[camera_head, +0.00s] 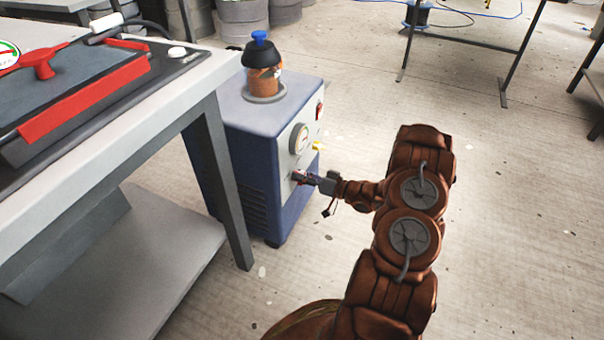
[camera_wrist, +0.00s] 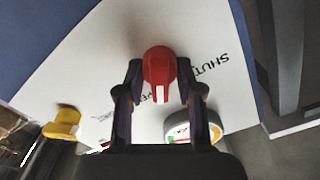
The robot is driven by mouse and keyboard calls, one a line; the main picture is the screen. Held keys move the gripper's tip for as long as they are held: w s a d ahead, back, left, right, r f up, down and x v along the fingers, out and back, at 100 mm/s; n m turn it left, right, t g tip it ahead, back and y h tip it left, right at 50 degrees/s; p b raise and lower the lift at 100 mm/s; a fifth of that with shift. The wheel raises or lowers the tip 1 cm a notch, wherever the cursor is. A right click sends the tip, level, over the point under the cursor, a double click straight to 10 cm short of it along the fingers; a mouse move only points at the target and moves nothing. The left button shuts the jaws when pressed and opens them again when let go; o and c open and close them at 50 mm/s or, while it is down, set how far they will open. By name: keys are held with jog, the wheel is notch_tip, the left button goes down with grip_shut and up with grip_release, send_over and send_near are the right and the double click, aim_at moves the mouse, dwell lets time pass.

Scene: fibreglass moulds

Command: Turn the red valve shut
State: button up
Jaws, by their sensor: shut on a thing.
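The red valve (camera_wrist: 158,72) is on the light front panel of a blue cabinet, seen in the wrist view between my gripper's fingers. My gripper (camera_wrist: 160,90) is shut on the valve, one dark finger at each side. A white mark on the valve points toward the bottom of the wrist view. The panel (camera_wrist: 85,75) carries the word SHUT to the right of the valve, and other lettering is partly covered. In the head view my gripper (camera_head: 308,180) reaches the lower panel from the right, and the valve is mostly hidden there.
The blue cabinet (camera_head: 238,150) bears a round gauge (camera_head: 299,138), a yellow fitting (camera_head: 318,146) and a red switch (camera_head: 319,110). A blue-capped jar (camera_head: 262,70) stands on top. A workbench (camera_head: 100,130) is close at left. The floor to the right is clear.

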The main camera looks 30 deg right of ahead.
jog(key=n+p, duration=0.1)
jog(key=n, duration=0.2)
jog(key=shift+s+a+r+n, duration=0.1)
jog(key=shift+n, duration=0.2)
jog(key=n, duration=0.3)
jog(key=shift+n, duration=0.3)
jog(key=n, duration=0.1)
jog(key=n+b, duration=0.1)
jog(key=n, duration=0.1)
jog(key=n+b, duration=0.1)
jog(key=n, duration=0.1)
jog(key=shift+a+f, duration=0.1)
jog(key=shift+f, duration=0.15)
jog(key=shift+s+r+n+b, duration=0.1)
jog(key=shift+n+b, duration=0.8)
jog(key=shift+n, duration=0.6)
jog(key=o, duration=1.1)
jog(key=v, duration=1.2)
